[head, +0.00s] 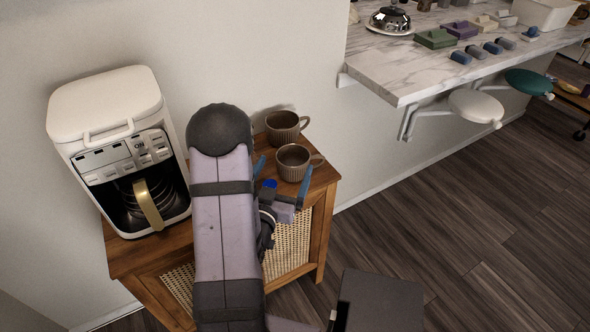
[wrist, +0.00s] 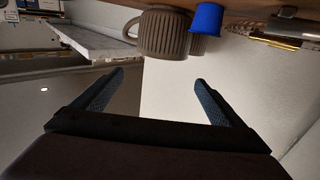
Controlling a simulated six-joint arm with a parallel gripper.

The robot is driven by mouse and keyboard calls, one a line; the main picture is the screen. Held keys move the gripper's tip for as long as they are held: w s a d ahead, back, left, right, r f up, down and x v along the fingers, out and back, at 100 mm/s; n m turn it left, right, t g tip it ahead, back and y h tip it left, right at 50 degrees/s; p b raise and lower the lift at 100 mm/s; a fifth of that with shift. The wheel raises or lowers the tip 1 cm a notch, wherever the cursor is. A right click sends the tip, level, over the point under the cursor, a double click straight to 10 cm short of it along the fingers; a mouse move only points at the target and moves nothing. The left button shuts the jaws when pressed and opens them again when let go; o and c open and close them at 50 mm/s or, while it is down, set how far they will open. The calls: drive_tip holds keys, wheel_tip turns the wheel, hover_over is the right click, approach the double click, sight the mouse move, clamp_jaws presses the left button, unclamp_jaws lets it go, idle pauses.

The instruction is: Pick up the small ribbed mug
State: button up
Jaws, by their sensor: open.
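Two brown ribbed mugs stand upright on the wooden cabinet: a rear mug (head: 283,127) by the wall and a front mug (head: 292,163) nearer my gripper. They look close in size, so I cannot tell which is the small one. My gripper (head: 282,177) is open and empty, its blue fingers close to the front mug in the head view. In the wrist view, which appears upside down, a ribbed mug (wrist: 165,33) with its handle at left lies beyond the open fingertips (wrist: 159,78), apart from them.
A small blue cup-like object (wrist: 206,18) overlaps the mug's edge in the wrist view; it also shows in the head view (head: 270,184). A white coffee maker (head: 105,105) fills the left of the cabinet top (head: 123,254). A marble counter (head: 400,70) with several items stands right.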

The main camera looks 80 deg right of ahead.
sight(289, 172)
wheel_tip(289, 172, down, 7)
drive_tip(key=b, duration=0.5)
drive_tip(key=shift+r+b, duration=0.2)
drive_tip(key=shift+b, duration=0.1)
drive_tip(key=shift+d+r, duration=0.25)
drive_tip(key=shift+d, duration=3.55)
drive_tip(key=c, duration=1.4)
drive_tip(key=shift+r, duration=0.15)
drive_tip(key=shift+c, duration=1.1)
drive_tip(key=shift+r, duration=0.15)
